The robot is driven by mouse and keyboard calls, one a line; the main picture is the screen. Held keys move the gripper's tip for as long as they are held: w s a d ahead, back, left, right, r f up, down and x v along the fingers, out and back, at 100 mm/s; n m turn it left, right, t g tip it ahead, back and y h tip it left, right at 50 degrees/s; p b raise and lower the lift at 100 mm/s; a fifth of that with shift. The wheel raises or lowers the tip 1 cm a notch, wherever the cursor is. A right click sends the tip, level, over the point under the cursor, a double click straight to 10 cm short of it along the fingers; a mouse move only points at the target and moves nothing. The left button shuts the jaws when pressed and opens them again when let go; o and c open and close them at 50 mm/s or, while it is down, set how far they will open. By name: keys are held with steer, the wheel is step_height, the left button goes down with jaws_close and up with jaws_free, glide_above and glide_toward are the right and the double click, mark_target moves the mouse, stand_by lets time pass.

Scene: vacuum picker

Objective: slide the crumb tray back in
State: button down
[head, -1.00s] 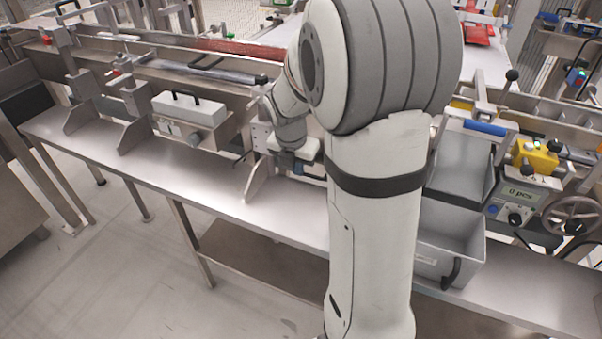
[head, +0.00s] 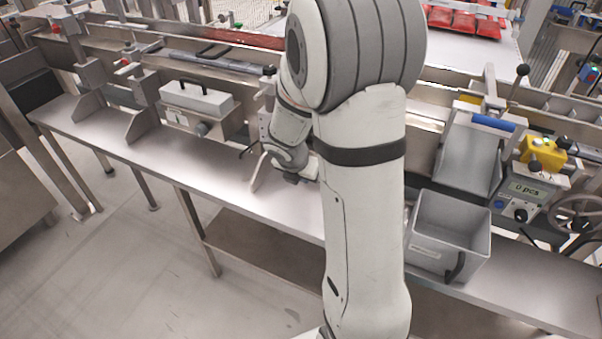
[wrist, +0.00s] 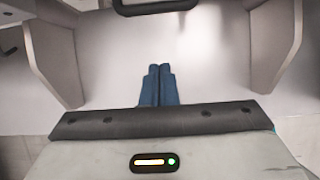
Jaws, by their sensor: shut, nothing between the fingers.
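In the wrist view a dark handle (wrist: 155,6) on a pale front shows at the top edge, between two upright bracket plates. It looks like the crumb tray's handle; most of the tray is out of frame. My gripper (wrist: 160,68) is shut and empty, its blue fingertips pressed together, pointing toward the handle and apart from it. In the head view my gripper (head: 303,174) is low over the bench in front of the conveyor, its fingertips hard to make out. My arm hides the area behind it, and I cannot make out the tray there.
The bracket plates (wrist: 55,65) flank my gripper. A steel bench (head: 150,155) runs below the conveyor, mostly clear at left. A grey box with a handle (head: 197,100) sits left. A grey bin (head: 450,235) and a control box (head: 525,190) stand right.

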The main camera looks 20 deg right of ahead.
steer(key=x, duration=0.2)
steer(key=shift+f+b, duration=0.35)
steer(key=shift+w+d+r+p, duration=0.2)
steer(key=shift+w+d+p, duration=0.1)
steer(key=shift+w+d, duration=0.45)
steer(key=shift+w+d+r+p, duration=0.2)
steer(key=shift+w+d+p, duration=0.1)
steer(key=shift+w+d, duration=0.45)
steer(key=shift+s+d, duration=0.1)
